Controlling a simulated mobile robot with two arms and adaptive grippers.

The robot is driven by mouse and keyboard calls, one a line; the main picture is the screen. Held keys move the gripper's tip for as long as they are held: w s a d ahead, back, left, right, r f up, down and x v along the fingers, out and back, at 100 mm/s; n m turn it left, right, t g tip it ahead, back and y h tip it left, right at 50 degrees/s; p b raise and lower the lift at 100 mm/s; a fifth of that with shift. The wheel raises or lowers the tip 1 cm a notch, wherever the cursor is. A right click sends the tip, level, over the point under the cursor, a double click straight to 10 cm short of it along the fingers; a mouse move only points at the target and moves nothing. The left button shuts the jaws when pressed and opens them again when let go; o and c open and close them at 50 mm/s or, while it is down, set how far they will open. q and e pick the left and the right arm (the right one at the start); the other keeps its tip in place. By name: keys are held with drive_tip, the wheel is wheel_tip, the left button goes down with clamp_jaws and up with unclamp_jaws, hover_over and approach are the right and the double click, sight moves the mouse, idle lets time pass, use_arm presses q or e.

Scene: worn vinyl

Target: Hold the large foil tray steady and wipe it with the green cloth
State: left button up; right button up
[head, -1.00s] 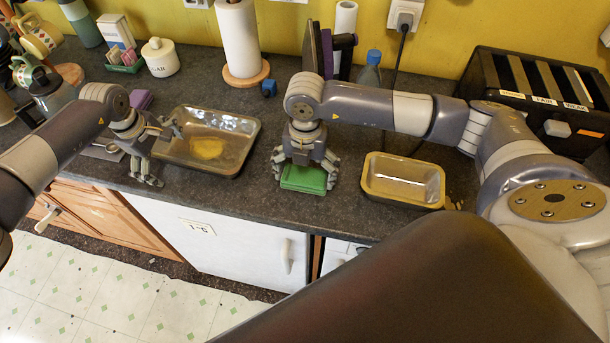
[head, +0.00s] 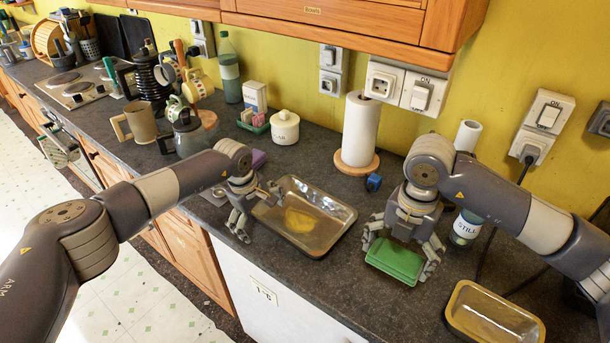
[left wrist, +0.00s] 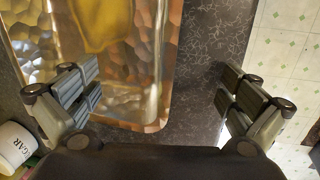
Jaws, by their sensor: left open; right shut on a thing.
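The large foil tray (head: 335,228) lies on the dark counter in the head view, with a yellow smear (head: 299,221) on its floor. My left gripper (head: 257,213) is open at the tray's left end. In the left wrist view the tray's rim (left wrist: 157,122) lies between the spread fingers of that gripper (left wrist: 160,92), and I cannot tell whether they touch it. My right gripper (head: 402,250) is shut on the green cloth (head: 393,262), a folded block, to the right of the tray and apart from it. Its fingers partly hide the cloth.
A smaller foil tray (head: 470,322) is at the lower right. A paper towel roll (head: 361,130), a small blue object (head: 374,182) and a sugar jar (head: 285,128) stand behind the large tray. Mugs and a jug crowd the left.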

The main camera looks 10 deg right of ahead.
idle(0.6)
use_arm(q)
drive_tip(key=v, duration=1.2)
drive_tip(key=shift+s+f, duration=0.1)
